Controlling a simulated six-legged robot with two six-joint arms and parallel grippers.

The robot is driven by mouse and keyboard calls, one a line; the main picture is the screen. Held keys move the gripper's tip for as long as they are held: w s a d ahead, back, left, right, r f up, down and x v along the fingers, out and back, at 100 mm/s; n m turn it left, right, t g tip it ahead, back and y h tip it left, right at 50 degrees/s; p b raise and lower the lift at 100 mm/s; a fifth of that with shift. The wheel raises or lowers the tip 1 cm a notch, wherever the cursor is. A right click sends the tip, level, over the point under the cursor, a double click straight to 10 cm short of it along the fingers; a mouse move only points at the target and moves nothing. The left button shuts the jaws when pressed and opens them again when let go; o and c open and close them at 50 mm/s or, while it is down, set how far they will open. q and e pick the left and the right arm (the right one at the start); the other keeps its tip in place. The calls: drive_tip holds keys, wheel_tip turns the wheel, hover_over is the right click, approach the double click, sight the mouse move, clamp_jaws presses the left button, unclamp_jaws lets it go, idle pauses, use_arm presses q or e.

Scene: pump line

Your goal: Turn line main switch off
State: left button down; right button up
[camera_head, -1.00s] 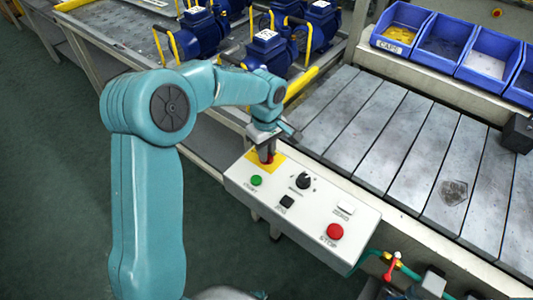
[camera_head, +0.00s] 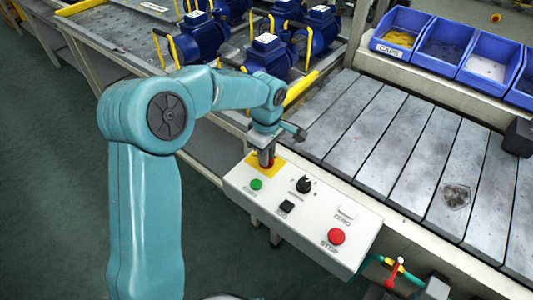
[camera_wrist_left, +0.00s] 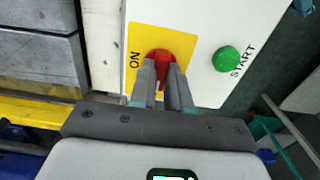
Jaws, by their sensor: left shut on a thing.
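The line main switch is a red rotary knob on a yellow plate (camera_head: 277,160) at the far left end of the white control box (camera_head: 300,230). In the left wrist view the red knob (camera_wrist_left: 160,54) shows between and beyond my fingers, with the word ON beside it on the yellow plate (camera_wrist_left: 136,80). My left gripper (camera_head: 267,158) reaches down onto the knob and is shut on it; it also shows in the left wrist view (camera_wrist_left: 162,82). The fingers hide part of the knob, so its exact pointing direction is unclear. My right gripper is not in view.
The box also carries a green START button (camera_head: 256,184), a black selector knob (camera_head: 304,185), a black button (camera_head: 287,206), a white ZERO button (camera_head: 347,211) and a red STOP button (camera_head: 336,236). Blue pumps (camera_head: 268,55) stand behind, and blue bins (camera_head: 443,44) at back right.

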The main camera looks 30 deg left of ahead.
use_arm(q)
drive_tip(key=c, duration=1.1)
unclamp_jaws()
drive_tip(key=shift+r, duration=0.15)
wheel_tip(320, 180, up, 16)
drive_tip(key=shift+r+p, duration=0.1)
drive_tip(key=shift+p, duration=1.05)
drive_tip(key=shift+s, duration=0.1)
